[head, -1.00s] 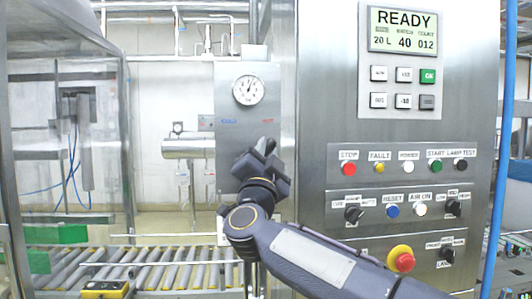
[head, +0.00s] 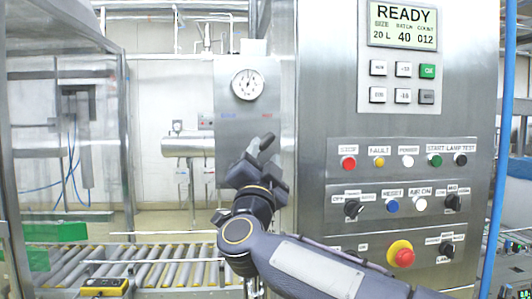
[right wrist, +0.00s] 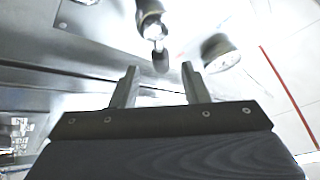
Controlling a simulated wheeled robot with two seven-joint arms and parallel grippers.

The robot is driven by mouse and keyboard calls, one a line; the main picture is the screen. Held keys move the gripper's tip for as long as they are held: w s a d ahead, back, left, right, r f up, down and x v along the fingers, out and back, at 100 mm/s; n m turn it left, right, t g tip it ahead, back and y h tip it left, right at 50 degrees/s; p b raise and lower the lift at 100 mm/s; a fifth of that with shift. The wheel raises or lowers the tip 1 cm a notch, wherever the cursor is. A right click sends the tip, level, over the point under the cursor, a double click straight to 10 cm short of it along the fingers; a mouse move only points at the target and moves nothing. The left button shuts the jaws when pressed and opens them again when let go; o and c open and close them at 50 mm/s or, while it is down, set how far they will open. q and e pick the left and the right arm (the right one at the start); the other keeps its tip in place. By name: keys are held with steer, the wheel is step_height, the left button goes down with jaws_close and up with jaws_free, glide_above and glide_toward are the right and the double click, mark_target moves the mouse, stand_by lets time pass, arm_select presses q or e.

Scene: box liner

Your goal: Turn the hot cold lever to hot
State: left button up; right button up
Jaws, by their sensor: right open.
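The steel panel with the hot cold lever stands behind my right gripper in the head view. It bears a blue label at left and a red label (head: 266,115) at right. The lever is hidden there by the gripper. In the right wrist view, a metal fitting with a dark-tipped lever (right wrist: 160,62) shows ahead, lined up with the gap between my fingers. My right gripper (head: 260,146) is open; it also shows in the right wrist view (right wrist: 159,70). I cannot tell whether the lever tip lies between the fingertips or just beyond them. My left gripper is out of view.
A round gauge (head: 248,84) sits above the labels. A steel control cabinet (head: 312,100) with a display, buttons and a red emergency knob (head: 400,254) stands close on the right. A roller conveyor (head: 160,272) runs at lower left, beside a clear-walled enclosure.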

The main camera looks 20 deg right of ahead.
steer(key=shift+b+v, duration=0.35)
steer(key=shift+v, duration=1.85)
steer(key=shift+d, duration=0.1)
